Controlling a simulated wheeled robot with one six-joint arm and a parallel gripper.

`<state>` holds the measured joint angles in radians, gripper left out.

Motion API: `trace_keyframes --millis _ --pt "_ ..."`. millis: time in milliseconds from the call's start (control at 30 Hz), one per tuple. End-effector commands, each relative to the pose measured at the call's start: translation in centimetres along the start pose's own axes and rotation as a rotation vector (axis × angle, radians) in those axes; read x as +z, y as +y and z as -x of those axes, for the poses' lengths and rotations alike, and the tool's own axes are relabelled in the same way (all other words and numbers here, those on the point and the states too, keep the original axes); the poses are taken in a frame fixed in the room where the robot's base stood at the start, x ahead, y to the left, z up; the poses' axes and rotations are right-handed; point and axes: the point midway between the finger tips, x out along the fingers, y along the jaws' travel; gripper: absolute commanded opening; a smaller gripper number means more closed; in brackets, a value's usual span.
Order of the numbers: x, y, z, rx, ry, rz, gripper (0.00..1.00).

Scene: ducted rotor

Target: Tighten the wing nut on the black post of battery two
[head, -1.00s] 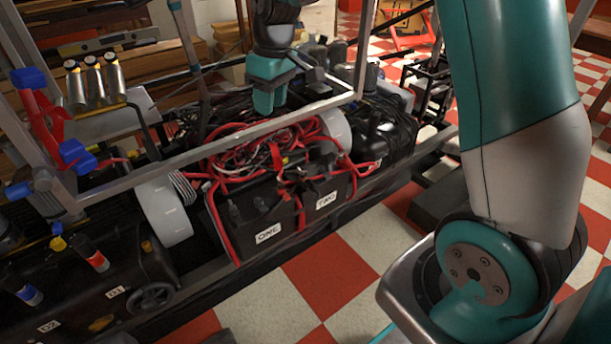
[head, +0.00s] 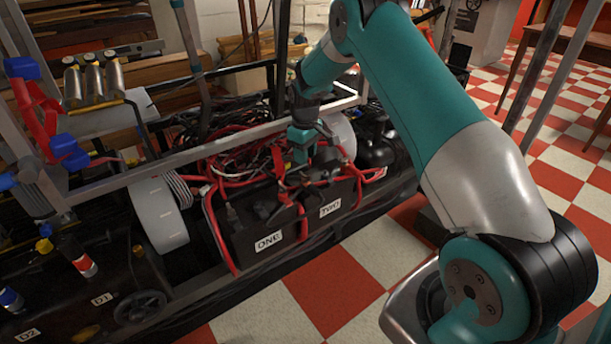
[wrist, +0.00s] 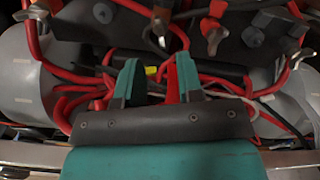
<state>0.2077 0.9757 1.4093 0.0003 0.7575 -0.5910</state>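Battery two (head: 345,190) is a black box with a white TWO label, beside the box labelled ONE (head: 262,222). Red cables and dark fittings crowd its top; in the head view I cannot make out the black post's wing nut. My gripper (head: 302,148) points down just behind the battery tops. In the wrist view my gripper (wrist: 158,82) has its two teal fingers apart, with red cable and a yellow bit visible between or beyond them. I cannot tell which posts these are.
A grey frame rail (head: 200,152) runs behind the batteries, close to my arm. Tangled red and black cables (head: 245,155) lie behind. Checkered floor in front is clear.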

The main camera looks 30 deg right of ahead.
Motion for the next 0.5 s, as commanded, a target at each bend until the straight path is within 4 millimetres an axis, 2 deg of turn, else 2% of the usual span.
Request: trace_keyframes --millis 33,200,333,500 --pt "0.0 -0.1 -1.5 -0.001 -0.001 0.000 0.34" --pt "0.0 -0.1 -4.5 -0.001 -0.001 0.000 0.34" --pt "-0.1 0.0 -5.8 0.000 0.001 0.000 0.34" --pt "-0.1 0.0 -6.5 0.001 0.001 0.000 0.34"
